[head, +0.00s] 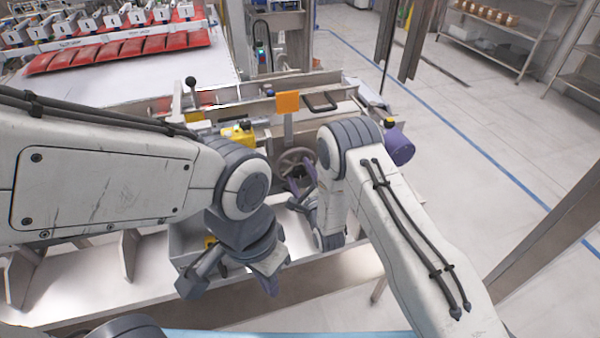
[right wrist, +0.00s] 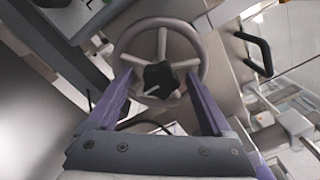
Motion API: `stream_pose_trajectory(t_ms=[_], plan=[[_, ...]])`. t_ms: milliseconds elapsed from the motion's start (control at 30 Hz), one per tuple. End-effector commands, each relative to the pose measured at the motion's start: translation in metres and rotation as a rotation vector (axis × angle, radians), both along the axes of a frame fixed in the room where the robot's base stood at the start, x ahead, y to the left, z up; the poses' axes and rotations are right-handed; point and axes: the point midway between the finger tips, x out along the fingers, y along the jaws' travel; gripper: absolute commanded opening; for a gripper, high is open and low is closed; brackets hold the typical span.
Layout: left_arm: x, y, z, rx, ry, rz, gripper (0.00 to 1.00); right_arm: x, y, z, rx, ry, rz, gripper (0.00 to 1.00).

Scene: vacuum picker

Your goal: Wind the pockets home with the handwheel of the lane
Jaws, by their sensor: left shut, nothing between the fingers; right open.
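The grey handwheel (head: 293,157) sits on the front of the lane, partly hidden by my right arm. In the right wrist view the handwheel (right wrist: 203,50) faces me, with spokes and a black lobed knob at its hub. My right gripper (right wrist: 160,82) is open, its purple fingers reaching to the wheel's left and right sides; I cannot tell whether they touch it. My right gripper also shows in the head view (head: 302,182), partly hidden. My left gripper (head: 270,283) is shut and empty, low in front of the lane. I cannot make out the pockets for certain.
Red pouches (head: 120,50) lie in a row under numbered white heads at the back left. An orange plate (head: 288,103), a black ball-topped lever (head: 191,82) and a yellow part (head: 238,133) stand near the wheel. A black handle (right wrist: 257,52) is right of it.

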Motion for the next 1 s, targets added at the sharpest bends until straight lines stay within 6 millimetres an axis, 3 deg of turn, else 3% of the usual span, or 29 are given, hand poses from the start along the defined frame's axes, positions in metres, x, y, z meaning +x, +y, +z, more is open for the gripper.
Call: stream_pose_trajectory(t_ms=[267, 300, 500, 533, 1000], plan=[[0.0, 0.0, 0.0002, 0.0, 0.0, 0.0, 0.0, 0.0027, 0.0008, -0.0004, 0.0, 0.001, 0.0, 0.84], [0.0, 0.0, 0.0002, 0.0, 0.0, 0.0, 0.0, 0.0026, 0.0008, -0.0004, 0.0, 0.001, 0.0, 0.8], [0.0, 0.0, 0.0002, 0.0, 0.0, 0.0, 0.0, 0.0024, 0.001, -0.0004, 0.0, 0.001, 0.001, 0.04], [0.0, 0.0, 0.0002, 0.0, 0.0, 0.0, 0.0, 0.0024, 0.001, -0.0004, 0.0, 0.001, 0.001, 0.0], [0.0, 0.0, -0.0089, 0.0, 0.0, 0.0, 0.0, 0.0022, 0.0011, -0.0021, -0.114, -0.035, 0.001, 0.0]])
